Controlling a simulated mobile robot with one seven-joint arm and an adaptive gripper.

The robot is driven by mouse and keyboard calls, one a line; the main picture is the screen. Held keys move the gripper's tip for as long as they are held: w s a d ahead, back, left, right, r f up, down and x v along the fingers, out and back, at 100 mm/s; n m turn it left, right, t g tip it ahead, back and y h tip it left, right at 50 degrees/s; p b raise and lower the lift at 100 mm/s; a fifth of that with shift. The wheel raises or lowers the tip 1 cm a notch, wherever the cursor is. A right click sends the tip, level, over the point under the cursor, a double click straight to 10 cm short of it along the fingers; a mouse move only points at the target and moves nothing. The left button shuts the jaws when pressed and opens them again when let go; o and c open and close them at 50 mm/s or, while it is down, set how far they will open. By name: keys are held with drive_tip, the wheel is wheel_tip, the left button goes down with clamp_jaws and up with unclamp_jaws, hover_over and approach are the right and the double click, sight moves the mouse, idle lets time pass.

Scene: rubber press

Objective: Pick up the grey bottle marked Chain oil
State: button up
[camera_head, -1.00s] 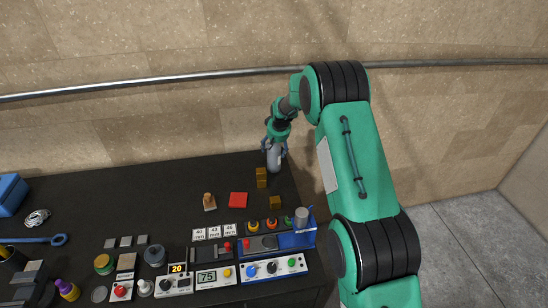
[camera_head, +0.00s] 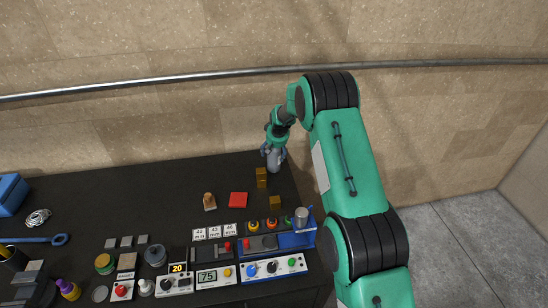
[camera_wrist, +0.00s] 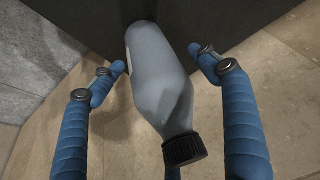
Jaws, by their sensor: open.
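The grey bottle (camera_head: 274,163) stands at the far right corner of the black table, close to the wall. In the wrist view the bottle (camera_wrist: 160,80) shows its grey body and black cap; only the edge of a pale label shows and no lettering can be read. My gripper (camera_head: 273,150) is at the bottle from above. In the wrist view my gripper (camera_wrist: 158,60) is open, with blue fingers on either side of the bottle and a gap on both sides. A third blue finger is partly hidden below the cap.
Brass blocks (camera_head: 261,177) stand just in front of the bottle. A red block (camera_head: 238,199) and a wooden-handled stamp (camera_head: 209,201) lie nearer the middle. Control boxes and a blue fixture (camera_head: 297,238) line the front. The table's back middle is clear.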

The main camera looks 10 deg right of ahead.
drive_tip(key=c, duration=1.7)
drive_tip(key=shift+r, duration=0.1)
drive_tip(key=shift+r, duration=0.1)
drive_tip(key=s+r, duration=0.1)
drive_tip(key=s, duration=0.4)
drive_tip(key=s+r+b, duration=0.1)
drive_tip(key=s+r, duration=0.1)
drive_tip(key=s, duration=0.3)
drive_tip(key=s+r, duration=0.1)
drive_tip(key=s, duration=0.5)
drive_tip(key=shift+d+r+b, duration=0.15)
drive_tip(key=shift+r+b, duration=0.2)
